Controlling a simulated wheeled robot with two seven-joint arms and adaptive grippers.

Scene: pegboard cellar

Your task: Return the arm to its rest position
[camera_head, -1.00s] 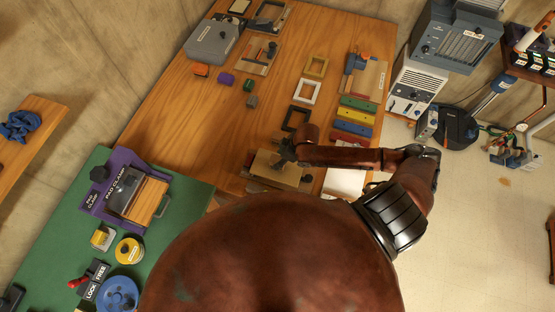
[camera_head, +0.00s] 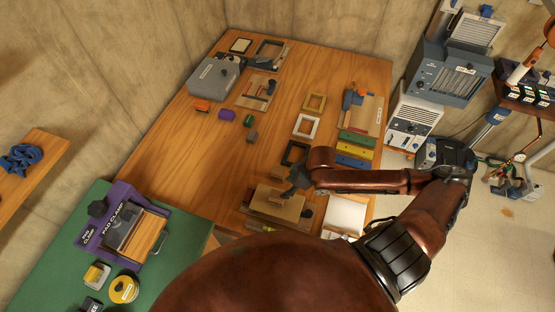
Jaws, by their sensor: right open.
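My right arm (camera_head: 365,182) comes in from the lower right and reaches over the wooden table (camera_head: 190,130). My right gripper (camera_head: 292,182) is dark and sits at the arm's end, above a tan wooden board (camera_head: 275,204) near the table's front edge. It is open, and I see nothing held in it. Whether it touches the board I cannot tell. My left gripper is not in view.
Near the gripper lie a black frame (camera_head: 294,153), a white frame (camera_head: 306,126), a tan frame (camera_head: 315,102) and coloured bars (camera_head: 353,149). A grey case (camera_head: 213,77) stands at the back. A purple pad clamp (camera_head: 117,226) stands on the green bench (camera_head: 50,270). The table's left middle is clear.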

